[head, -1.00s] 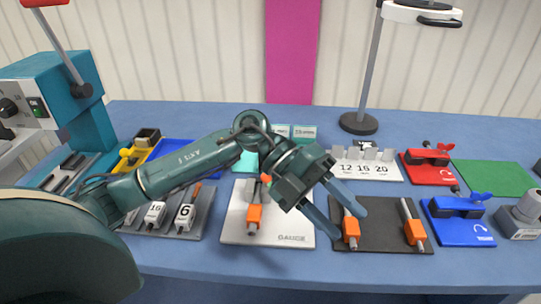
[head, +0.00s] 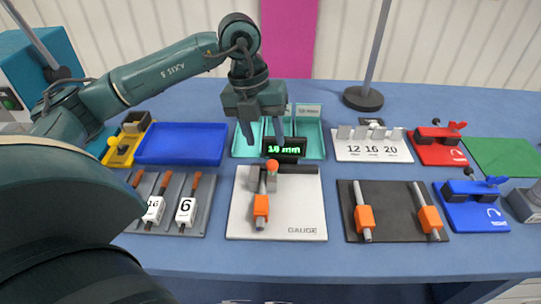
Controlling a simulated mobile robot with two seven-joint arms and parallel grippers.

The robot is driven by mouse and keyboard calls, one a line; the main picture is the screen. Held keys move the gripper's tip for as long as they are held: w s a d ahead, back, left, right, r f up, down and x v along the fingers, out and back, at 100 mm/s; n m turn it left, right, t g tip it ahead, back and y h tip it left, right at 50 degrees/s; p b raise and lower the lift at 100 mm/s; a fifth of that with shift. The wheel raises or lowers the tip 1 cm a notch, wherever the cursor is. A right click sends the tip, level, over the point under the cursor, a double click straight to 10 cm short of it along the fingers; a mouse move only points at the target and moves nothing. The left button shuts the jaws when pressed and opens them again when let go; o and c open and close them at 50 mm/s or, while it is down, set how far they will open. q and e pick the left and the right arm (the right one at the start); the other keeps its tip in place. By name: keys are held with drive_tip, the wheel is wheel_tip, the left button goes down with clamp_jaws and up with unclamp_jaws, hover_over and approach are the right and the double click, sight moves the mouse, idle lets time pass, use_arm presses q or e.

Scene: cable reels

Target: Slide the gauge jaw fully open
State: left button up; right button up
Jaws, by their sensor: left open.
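The gauge (head: 300,215) is a white plate marked GAUGE at the middle of the table in the head view. A grey jaw piece with an orange-red ball knob (head: 272,165) stands at its back, beside a dark grey block (head: 305,182). A dark display (head: 284,149) behind it reads what looks like 18 mm in green. A grey rod with an orange sleeve (head: 261,206) lies on the plate, its far end at the jaw. My left gripper (head: 263,138) is open and empty, fingers pointing down, just behind and above the knob. My right gripper is not in view.
A teal tray (head: 240,152) lies behind the gauge, a blue tray (head: 180,143) left of it. A grey rack (head: 180,222) with numbered tools is left. A dark mat (head: 390,228) with two orange-sleeved rods is right. Red (head: 440,150) and blue (head: 478,215) fixtures stand farther right.

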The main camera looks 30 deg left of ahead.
sight(271, 161)
use_arm(q)
drive_tip(key=f, duration=0.2)
drive_tip(key=d+f, duration=0.1)
drive_tip(key=f, duration=0.3)
drive_tip(key=shift+w+d+f+p, duration=0.15)
drive_tip(key=shift+w+f+p, duration=0.15)
drive_tip(key=shift+f+p, duration=0.1)
drive_tip(key=shift+c, duration=0.6)
clamp_jaws()
